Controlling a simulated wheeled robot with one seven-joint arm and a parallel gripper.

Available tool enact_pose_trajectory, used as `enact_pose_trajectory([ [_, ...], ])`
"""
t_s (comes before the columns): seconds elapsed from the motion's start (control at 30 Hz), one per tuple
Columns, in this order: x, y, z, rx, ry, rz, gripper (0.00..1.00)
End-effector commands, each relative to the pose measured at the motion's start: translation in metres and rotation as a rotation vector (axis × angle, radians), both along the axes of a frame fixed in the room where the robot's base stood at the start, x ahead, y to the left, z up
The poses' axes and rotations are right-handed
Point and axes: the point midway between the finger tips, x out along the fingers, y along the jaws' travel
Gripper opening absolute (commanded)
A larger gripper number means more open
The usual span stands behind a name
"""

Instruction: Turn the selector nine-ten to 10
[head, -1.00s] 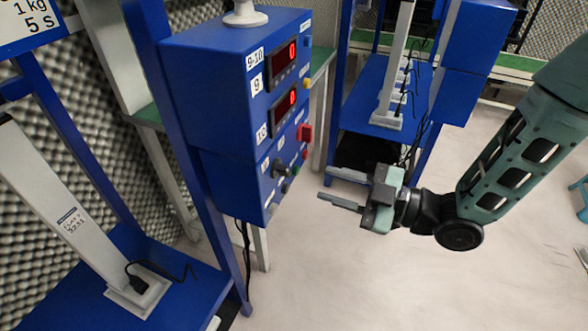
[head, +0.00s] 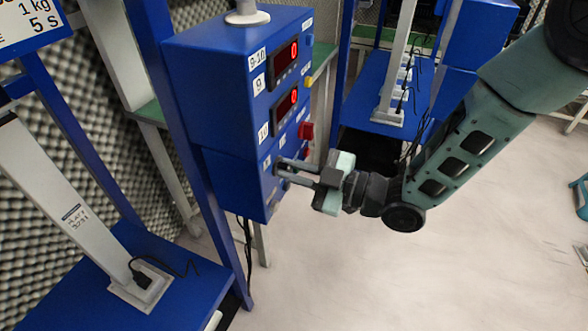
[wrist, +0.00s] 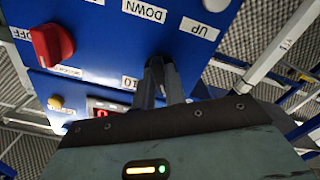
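The selector nine-ten (wrist: 155,64) is a small dark knob on the front of the blue control box (head: 215,110). In the wrist view it sits between my fingertips, close to a white label reading 10 (wrist: 127,83). My gripper (head: 281,170) reaches the box's lower front from the right, its fingers close together around the knob. It also shows in the wrist view (wrist: 160,75), apparently shut on the knob. The fingers hide most of the knob, so I cannot tell which way it points.
Two red-digit displays (head: 285,58) are above on the box. A blue stand with a grey post (head: 75,205) is at left. Open floor (head: 400,280) lies at right.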

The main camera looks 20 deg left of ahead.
Motion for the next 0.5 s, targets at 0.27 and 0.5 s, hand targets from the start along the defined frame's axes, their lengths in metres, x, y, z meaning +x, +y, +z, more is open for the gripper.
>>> enact_pose_trajectory([
  [0.27, -0.0002, -0.0003, 0.0000, 0.001, 0.007, 0.000, 0.00],
  [0.5, -0.0001, -0.0004, -0.0001, 0.007, 0.084, 0.001, 0.00],
])
